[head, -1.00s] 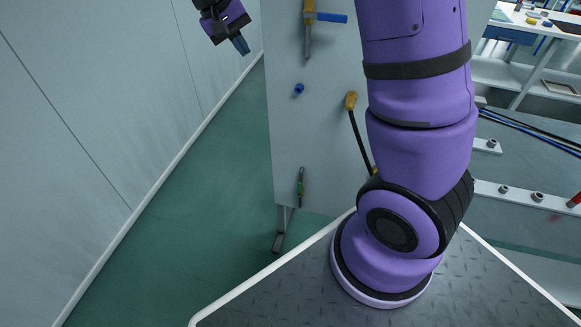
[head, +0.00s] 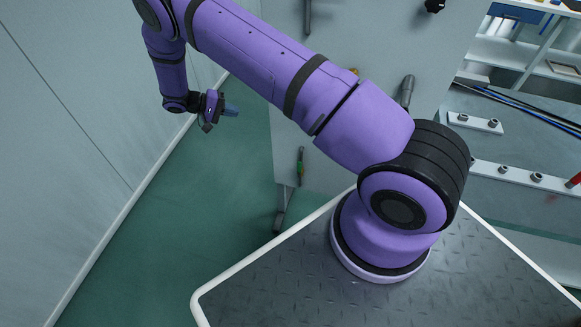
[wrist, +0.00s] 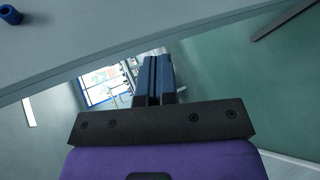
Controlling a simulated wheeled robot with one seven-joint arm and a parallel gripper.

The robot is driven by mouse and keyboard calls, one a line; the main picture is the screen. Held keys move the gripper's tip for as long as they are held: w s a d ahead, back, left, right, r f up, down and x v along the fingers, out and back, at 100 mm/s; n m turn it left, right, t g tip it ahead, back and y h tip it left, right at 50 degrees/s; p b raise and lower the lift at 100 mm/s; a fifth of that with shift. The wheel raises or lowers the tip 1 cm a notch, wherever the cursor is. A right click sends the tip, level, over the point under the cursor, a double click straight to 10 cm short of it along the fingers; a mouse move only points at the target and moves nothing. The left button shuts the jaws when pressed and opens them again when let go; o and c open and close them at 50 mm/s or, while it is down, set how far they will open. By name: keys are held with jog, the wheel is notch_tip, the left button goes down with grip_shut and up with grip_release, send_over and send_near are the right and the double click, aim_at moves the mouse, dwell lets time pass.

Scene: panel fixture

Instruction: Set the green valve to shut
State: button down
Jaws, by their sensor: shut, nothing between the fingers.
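The green valve (head: 300,169) is a small green handle in line with a thin vertical grey pipe, low on the left part of the pale panel (head: 340,178). It is too small to tell its setting clearly. My gripper (head: 231,111) is in the air left of the panel, above and to the left of the green valve and apart from it. Its blue fingers are together and empty. In the wrist view the shut fingers (wrist: 158,80) point past the panel's edge, and the green valve does not show there.
A blue stub (wrist: 10,15) sits on the panel in the wrist view. A grey pipe (head: 307,15) and a grey handle-like part (head: 407,90) are higher on the panel. My arm hides much of the panel. Open green floor (head: 190,220) lies between panel and left wall (head: 60,150).

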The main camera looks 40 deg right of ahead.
notch_tip(320, 180, down, 14)
jog(key=s+r+h, duration=0.1)
jog(key=s+h, duration=0.1)
jog(key=h, duration=0.1)
jog(key=n+t+h, duration=0.2)
jog(key=t+h, duration=0.1)
send_near(299, 170)
jog(key=w+a+r, duration=0.2)
jog(key=w+a, duration=0.3)
jog(key=s+d, duration=0.4)
jog(key=d, duration=0.8)
